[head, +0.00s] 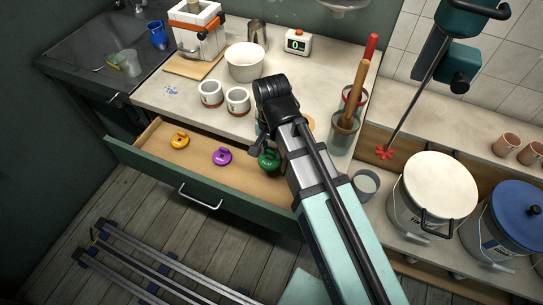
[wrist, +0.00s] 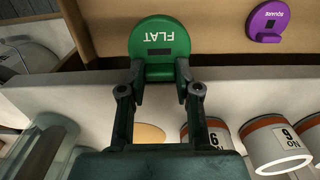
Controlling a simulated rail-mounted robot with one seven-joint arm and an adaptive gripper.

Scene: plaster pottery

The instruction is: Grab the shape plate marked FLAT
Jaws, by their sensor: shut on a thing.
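The green shape plate marked FLAT (wrist: 160,42) is a round disc with a raised grip block. My gripper (wrist: 159,85) has its two fingers on either side of that block, shut on it. In the head view the green plate (head: 268,160) shows at the right end of the open drawer, partly hidden by my arm. I cannot tell whether it rests on the drawer floor or is lifted. The purple plate marked SQUARE (wrist: 268,22) lies apart from it in the drawer and also shows in the head view (head: 222,156). An orange plate (head: 180,140) lies further left.
The open drawer (head: 165,173) has a green front with a metal handle. On the counter above stand two numbered cups (head: 238,101), a white bowl (head: 245,62) and a timer (head: 298,42). Lidded buckets (head: 437,185) stand at the right. The drawer floor between the plates is clear.

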